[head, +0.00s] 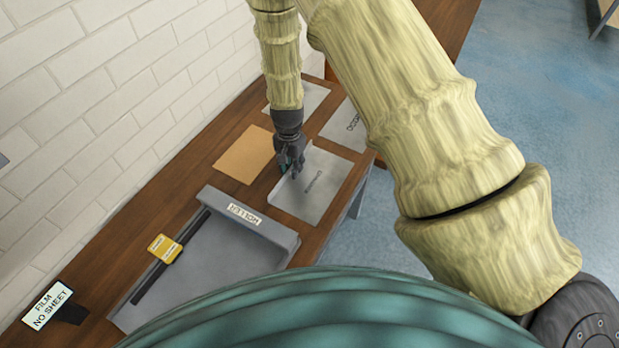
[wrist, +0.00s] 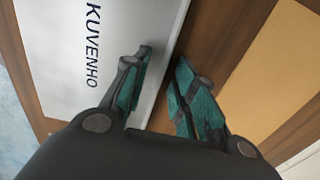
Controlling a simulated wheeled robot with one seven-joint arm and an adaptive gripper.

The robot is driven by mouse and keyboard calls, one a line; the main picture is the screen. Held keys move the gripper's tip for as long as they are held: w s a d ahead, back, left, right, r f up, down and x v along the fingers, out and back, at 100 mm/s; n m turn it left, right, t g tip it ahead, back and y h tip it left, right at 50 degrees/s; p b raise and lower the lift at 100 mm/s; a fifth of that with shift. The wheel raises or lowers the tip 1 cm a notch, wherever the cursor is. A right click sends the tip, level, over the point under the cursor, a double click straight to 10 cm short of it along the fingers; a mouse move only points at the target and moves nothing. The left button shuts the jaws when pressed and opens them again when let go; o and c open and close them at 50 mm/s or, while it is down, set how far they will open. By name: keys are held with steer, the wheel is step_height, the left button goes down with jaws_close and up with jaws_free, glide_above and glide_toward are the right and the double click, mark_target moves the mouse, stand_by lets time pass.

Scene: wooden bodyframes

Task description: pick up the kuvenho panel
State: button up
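The kuvenho panel (head: 318,200) is a flat light grey sheet on the wooden table, with dark lettering. In the wrist view the panel (wrist: 110,25) fills the upper left, and KUVENHO reads along it. My gripper (head: 292,168) is at the panel's left edge in the head view. In the wrist view my gripper (wrist: 165,68) is open, with a gap between its green-padded fingers. The left finger overlaps the panel, the right finger overlaps bare wood, and the panel's edge runs between them. I cannot tell whether either finger touches it.
A tan sheet (head: 243,155) lies to the left. A lettered grey panel (head: 345,130) and another pale panel (head: 312,96) lie farther back.

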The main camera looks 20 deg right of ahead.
steer(key=shift+f, duration=0.1)
jaws_close()
stand_by(0.4)
